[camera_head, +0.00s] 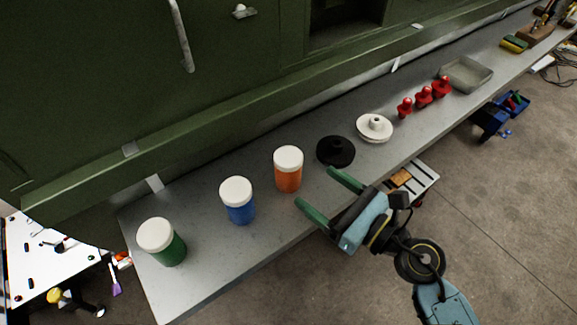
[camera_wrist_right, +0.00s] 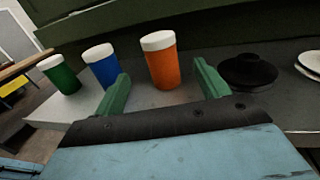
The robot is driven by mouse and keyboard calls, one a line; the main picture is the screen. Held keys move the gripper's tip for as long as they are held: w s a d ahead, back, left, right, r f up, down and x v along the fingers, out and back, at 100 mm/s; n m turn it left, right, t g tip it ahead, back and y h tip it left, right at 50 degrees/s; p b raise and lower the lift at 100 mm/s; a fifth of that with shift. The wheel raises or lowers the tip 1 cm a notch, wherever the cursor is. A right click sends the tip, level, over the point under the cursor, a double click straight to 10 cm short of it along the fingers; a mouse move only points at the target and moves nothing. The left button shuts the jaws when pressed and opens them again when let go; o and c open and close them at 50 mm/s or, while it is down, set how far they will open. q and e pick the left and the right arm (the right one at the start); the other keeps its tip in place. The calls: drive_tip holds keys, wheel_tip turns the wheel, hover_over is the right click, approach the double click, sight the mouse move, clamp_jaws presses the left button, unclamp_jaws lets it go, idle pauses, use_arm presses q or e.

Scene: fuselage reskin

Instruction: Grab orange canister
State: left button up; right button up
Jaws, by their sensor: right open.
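The orange canister (camera_head: 288,178) with a white lid stands upright on the grey shelf, between the blue canister and a black disc. My right gripper (camera_head: 320,190) is open and empty, at the shelf's front edge, with its green fingers pointing toward the orange canister. In the right wrist view the orange canister (camera_wrist_right: 163,68) stands beyond and between the two spread fingertips (camera_wrist_right: 160,85), apart from them. My left gripper is not in view.
On the grey shelf (camera_head: 200,278) stand a blue canister (camera_head: 238,206) and a green canister (camera_head: 167,248) to the left. A black disc (camera_head: 336,151), a white disc (camera_head: 374,128), red knobs (camera_head: 423,96) and a grey tray (camera_head: 466,74) lie to the right. A green wall (camera_head: 110,80) rises behind.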

sight(282, 161)
drive_tip(key=x, duration=1.1)
drive_tip(key=shift+d+f+p, duration=0.1)
drive_tip(key=shift+f+p, duration=0.05)
drive_tip(key=shift+p, duration=0.25)
drive_tip(key=shift+c, duration=0.3)
drive_tip(key=c, duration=1.1)
